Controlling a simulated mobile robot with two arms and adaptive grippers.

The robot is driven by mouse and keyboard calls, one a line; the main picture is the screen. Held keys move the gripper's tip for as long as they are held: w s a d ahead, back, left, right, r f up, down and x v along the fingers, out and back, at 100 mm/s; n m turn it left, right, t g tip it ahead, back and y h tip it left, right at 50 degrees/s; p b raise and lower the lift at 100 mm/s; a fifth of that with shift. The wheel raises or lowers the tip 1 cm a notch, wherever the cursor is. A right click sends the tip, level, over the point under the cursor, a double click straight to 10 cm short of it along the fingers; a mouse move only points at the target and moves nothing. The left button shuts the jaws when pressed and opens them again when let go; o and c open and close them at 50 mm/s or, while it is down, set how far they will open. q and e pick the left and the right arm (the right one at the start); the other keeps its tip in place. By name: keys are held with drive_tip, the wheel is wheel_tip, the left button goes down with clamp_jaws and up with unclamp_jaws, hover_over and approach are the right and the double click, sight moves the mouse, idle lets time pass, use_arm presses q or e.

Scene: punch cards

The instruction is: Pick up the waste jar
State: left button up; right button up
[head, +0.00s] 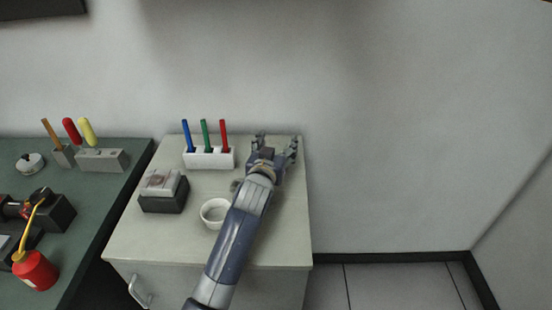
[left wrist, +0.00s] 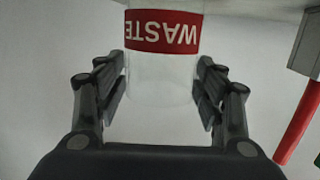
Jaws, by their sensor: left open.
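The waste jar (left wrist: 163,75) is a clear or whitish vessel with a red band that reads WASTE, upside down in the left wrist view. It stands between the two spread fingers of my left gripper (left wrist: 162,92), with a visible gap on each side. In the head view my left gripper (head: 275,145) is at the back right of the light cabinet top (head: 285,235), close to the wall. The jar cannot be made out there, behind or between the fingers. My right gripper is not in view.
A white holder (head: 208,158) with blue, green and red pens stands left of my gripper. A white cup (head: 214,213) sits beside my forearm. A dark box with a grey top (head: 165,191) is further left. A green bench (head: 100,205) holds a red oil can (head: 36,270).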

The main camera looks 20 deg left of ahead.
sight(278, 141)
use_arm(q)
drive_tip(key=shift+w+a+f, duration=0.1)
drive_tip(key=shift+w+f, duration=0.05)
drive_tip(key=shift+w, duration=0.7)
drive_tip(key=shift+w+a+f, duration=0.1)
drive_tip(key=shift+w+f, duration=0.05)
drive_tip(key=shift+w, duration=0.7)
drive_tip(key=shift+c, duration=0.3)
drive_tip(key=c, duration=1.2)
drive_tip(key=shift+c, duration=0.2)
